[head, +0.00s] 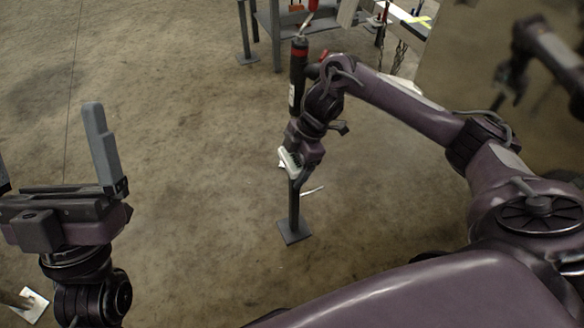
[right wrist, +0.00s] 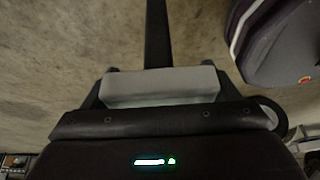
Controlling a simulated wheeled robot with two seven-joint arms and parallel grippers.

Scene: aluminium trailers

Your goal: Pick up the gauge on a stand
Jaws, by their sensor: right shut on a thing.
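The gauge's stand (head: 294,210) is a dark upright post on a square foot plate on the floor, in the middle of the head view. My right gripper (head: 294,172) is shut around its upper part, and the hand hides what lies there. In the right wrist view a dark post (right wrist: 157,38) runs up from behind a pale grey block (right wrist: 160,86) at the jaws. I cannot make out a dial face. The foot plate seems to be on the floor. My left gripper (head: 55,165) is open and empty at the left, far from the stand.
A dark cylinder with a red band (head: 298,75) shows behind my right wrist; I cannot tell whether it joins the stand. A grey metal frame (head: 275,30) stands at the back. A shiny panel (head: 480,60) is at the right. Floor left of the stand is clear.

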